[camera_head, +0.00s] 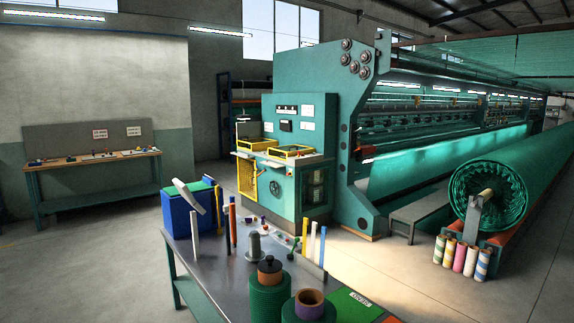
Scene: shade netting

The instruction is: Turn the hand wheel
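A small dark round wheel (274,188), which looks like the hand wheel, sits low on the front of the green machine (310,120). It is below the yellow-framed trays and to the right of a yellow mesh guard. It is small in this view, so its handle and angle cannot be made out. Neither of my grippers shows in the head view, and nothing is seen touching the wheel.
A metal workbench (215,262) with green spools (268,290), upright rods and a blue bin (185,215) stands in the foreground, before the machine. A large netting roll (490,190) is at right. Open floor (100,265) lies at left.

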